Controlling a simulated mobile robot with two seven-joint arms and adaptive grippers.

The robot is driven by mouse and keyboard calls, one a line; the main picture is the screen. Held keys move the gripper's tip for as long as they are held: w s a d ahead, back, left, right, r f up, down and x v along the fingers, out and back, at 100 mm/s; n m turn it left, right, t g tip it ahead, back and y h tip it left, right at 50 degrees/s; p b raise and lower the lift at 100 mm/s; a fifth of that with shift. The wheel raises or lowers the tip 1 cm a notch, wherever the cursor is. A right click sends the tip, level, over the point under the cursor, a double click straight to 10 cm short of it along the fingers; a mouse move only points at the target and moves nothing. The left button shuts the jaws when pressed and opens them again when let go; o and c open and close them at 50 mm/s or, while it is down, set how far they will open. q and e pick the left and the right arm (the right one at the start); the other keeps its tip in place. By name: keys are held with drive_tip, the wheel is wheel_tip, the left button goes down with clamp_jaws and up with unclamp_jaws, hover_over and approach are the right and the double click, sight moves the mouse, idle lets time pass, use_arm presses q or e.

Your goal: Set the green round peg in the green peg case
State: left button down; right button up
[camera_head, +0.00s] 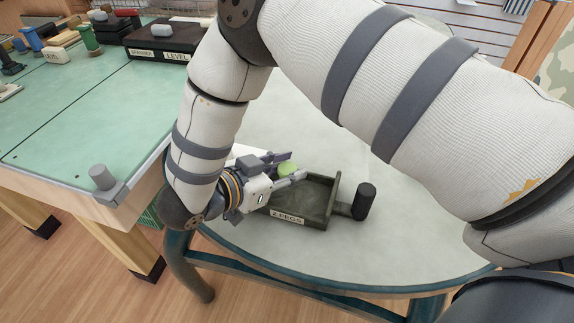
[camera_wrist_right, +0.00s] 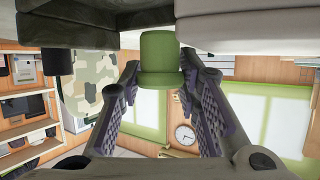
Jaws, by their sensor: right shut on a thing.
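The green round peg (camera_head: 288,169) is held between the fingers of my right gripper (camera_head: 290,167), above the left part of a dark green-grey open case (camera_head: 321,205). The case has a label that seems to read "2 PEGS" and sits on the round table. In the right wrist view the peg (camera_wrist_right: 160,62) stands between the two ridged fingers (camera_wrist_right: 160,88). My right gripper and arm hide the left part of the case, and I cannot tell whether the peg touches it. My left gripper does not show.
A black cylindrical knob (camera_head: 363,201) sticks out at the case's right. The round table (camera_head: 400,225) is otherwise clear around it. At the left, a green-topped bench (camera_head: 90,115) carries blue and green spool-like pieces, a label block and a dark box marked "LEVEL" (camera_head: 158,51). A grey post (camera_head: 102,178) stands at its corner.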

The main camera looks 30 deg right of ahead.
drive_tip(key=o, duration=1)
drive_tip(key=shift+a, duration=0.1)
drive_tip(key=v, duration=1.1)
drive_tip(key=shift+s+a+r, duration=0.1)
drive_tip(key=shift+a+r, duration=0.15)
drive_tip(key=shift+a, duration=0.1)
